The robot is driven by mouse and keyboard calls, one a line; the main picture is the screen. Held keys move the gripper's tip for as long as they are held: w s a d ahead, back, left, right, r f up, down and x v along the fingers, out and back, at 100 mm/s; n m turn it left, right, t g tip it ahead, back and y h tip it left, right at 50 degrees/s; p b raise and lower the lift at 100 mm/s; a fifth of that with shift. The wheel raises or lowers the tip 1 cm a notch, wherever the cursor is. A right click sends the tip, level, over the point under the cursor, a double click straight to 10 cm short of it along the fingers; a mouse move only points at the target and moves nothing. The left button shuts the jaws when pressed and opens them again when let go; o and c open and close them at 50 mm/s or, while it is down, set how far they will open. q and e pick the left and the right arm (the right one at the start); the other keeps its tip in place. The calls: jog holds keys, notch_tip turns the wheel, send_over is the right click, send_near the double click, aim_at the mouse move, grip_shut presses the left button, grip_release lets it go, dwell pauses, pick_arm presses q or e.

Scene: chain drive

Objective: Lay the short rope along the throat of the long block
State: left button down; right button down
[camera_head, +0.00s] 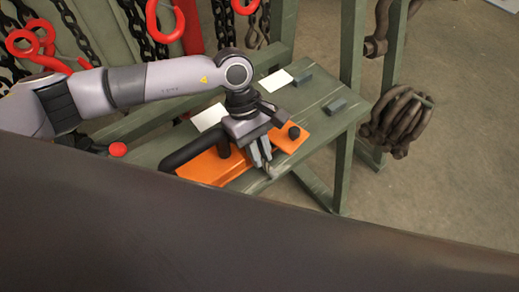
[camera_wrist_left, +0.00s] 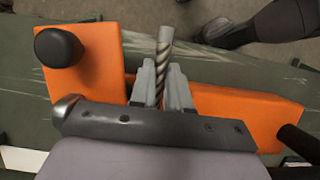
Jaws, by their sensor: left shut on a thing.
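The short rope (camera_wrist_left: 164,50) is a grey twisted strand in the left wrist view. My left gripper (camera_wrist_left: 162,85) is shut on it, and the rope sticks out past the fingertips. A long orange block (camera_wrist_left: 245,110), apparently the task's block, lies below, with a black knob (camera_wrist_left: 58,46) at one end. It also shows in the head view (camera_head: 205,168), where my left gripper (camera_head: 262,160) is over its near edge. The fingers are at a gap between orange parts in the wrist view. The gripper hides the throat, and I cannot tell whether the rope touches the block.
The block lies on a green bench (camera_head: 240,183). Two small grey blocks (camera_head: 335,105) and white cards (camera_head: 275,81) are on the bench's far part. A black bar (camera_head: 190,150) rises at the block's left. Chains and red hooks hang behind; a brown coil (camera_head: 402,118) hangs right.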

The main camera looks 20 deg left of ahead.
pick_arm(q)
jog(key=c, duration=1)
grip_release()
jog(key=v, duration=0.6)
jog(key=shift+w+r+b, duration=0.1)
jog(key=shift+r+b, duration=0.1)
jog(key=shift+b, duration=0.1)
jog(key=shift+a+r, duration=0.2)
jog(key=shift+r, duration=0.15)
